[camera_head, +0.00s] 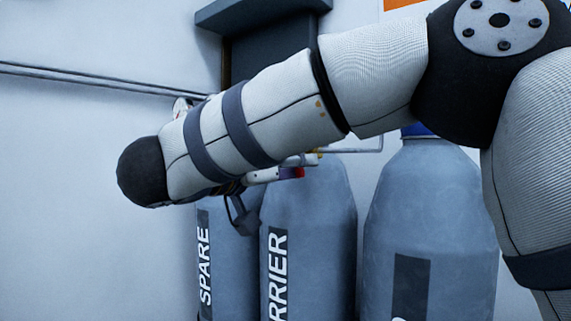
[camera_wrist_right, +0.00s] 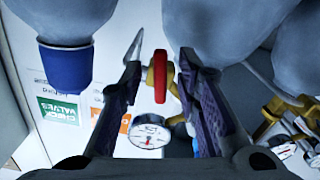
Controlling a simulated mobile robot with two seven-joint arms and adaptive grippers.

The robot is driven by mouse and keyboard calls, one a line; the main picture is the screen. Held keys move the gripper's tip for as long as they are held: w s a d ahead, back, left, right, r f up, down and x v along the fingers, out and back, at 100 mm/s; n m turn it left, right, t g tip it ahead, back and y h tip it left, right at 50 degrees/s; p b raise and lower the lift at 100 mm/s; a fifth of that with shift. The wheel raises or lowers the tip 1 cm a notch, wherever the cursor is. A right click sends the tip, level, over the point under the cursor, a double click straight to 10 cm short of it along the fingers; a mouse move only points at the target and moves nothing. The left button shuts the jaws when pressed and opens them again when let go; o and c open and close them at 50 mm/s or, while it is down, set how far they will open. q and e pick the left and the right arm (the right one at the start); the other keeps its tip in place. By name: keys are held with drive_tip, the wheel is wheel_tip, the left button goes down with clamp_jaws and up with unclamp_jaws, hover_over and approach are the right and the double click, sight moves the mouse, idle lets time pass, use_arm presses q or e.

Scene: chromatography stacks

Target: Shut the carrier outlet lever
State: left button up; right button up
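The carrier cylinder (camera_head: 318,225) stands between the SPARE cylinder and a third one. Its top is hidden behind my right arm in the head view. In the right wrist view, a red lever (camera_wrist_right: 159,80) on a brass fitting lies between the spread fingers of my right gripper (camera_wrist_right: 162,62). I cannot tell whether either finger touches it. A small red piece, perhaps the same lever, shows below my arm in the head view (camera_head: 292,173). A round white pressure gauge (camera_wrist_right: 151,131) is beside the lever, nearer the palm. My left gripper is out of view.
The SPARE cylinder (camera_head: 214,260) is to the left, and a blue-capped cylinder (camera_head: 430,220) to the right. More brass fittings and gauges (camera_wrist_right: 285,148) crowd one side in the wrist view. Pipes (camera_head: 90,81) run along the wall. The wall's left part is clear.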

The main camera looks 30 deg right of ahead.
drive_tip(key=shift+c, duration=0.2)
clamp_jaws()
drive_tip(key=m, duration=0.2)
drive_tip(key=shift+w+a+m, duration=0.15)
drive_tip(key=shift+w+m, duration=0.1)
drive_tip(key=shift+m, duration=0.15)
drive_tip(key=shift+o, duration=0.2)
unclamp_jaws()
drive_tip(key=shift+a, duration=0.1)
